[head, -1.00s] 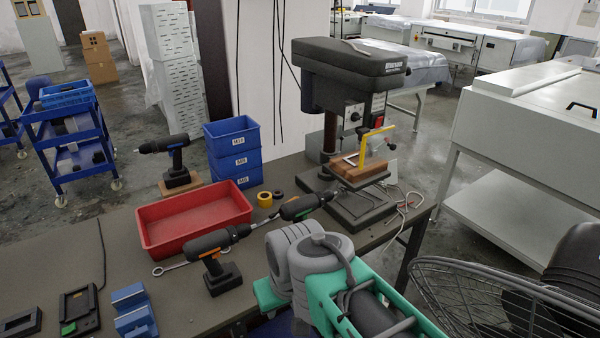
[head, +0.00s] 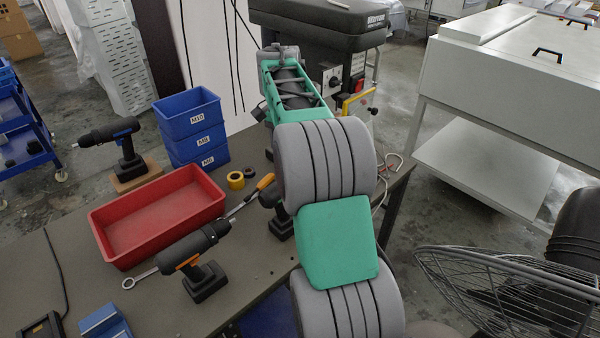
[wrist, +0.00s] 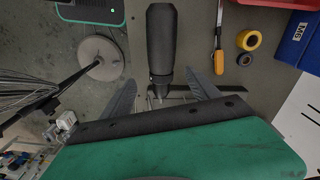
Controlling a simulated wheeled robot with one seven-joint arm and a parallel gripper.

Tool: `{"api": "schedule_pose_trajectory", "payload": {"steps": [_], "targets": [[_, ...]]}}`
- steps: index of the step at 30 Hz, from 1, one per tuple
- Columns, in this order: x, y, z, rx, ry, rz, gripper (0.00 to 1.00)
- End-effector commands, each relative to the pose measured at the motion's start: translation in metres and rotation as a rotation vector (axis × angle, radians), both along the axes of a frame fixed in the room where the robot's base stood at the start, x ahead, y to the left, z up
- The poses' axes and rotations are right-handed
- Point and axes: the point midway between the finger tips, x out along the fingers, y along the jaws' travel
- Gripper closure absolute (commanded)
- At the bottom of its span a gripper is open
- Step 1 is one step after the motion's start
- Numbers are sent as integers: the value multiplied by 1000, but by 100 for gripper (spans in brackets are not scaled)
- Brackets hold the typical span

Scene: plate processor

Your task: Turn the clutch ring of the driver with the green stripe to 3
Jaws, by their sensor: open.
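The driver with the green stripe is mostly hidden behind my arm in the head view; its black lower part (head: 281,228) shows beside the arm. In the wrist view a black driver body (wrist: 161,45) lies ahead of my gripper (wrist: 160,78), its chuck end pointing towards the palm. Its position fits the green-striped driver, but no stripe shows there. The two fingers are apart, one on each side of the driver's front end, with gaps visible. I cannot read the clutch ring's numbers. My gripper is hidden in the head view.
An orange-striped driver (head: 190,262) and an orange-handled tool (head: 265,181) lie nearby. A red tray (head: 160,215), blue bins (head: 195,130), yellow tape (head: 236,180) and a blue-striped driver (head: 122,140) stand behind. The drill press (head: 320,20) is partly covered by my arm; a fan (head: 500,290) stands right.

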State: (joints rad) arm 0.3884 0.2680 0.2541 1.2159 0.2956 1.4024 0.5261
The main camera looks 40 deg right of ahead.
Motion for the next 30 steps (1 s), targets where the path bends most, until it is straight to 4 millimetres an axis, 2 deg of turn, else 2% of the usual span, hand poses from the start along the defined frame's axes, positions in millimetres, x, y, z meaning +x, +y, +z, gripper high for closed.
{"api": "schedule_pose_trajectory", "payload": {"steps": [1, 3, 6, 18, 22, 28, 30], "targets": [[6, -17, -7, 11, 11, -73, 30], [10, -30, -12, 21, 22, -146, 30], [11, -39, -20, 27, 27, -192, 30], [8, -39, -83, 27, 27, -190, 30], [8, -39, -92, 27, 24, -190, 30], [8, -39, -92, 26, 24, -189, 30], [8, -39, -92, 26, 24, -189, 35]]}}
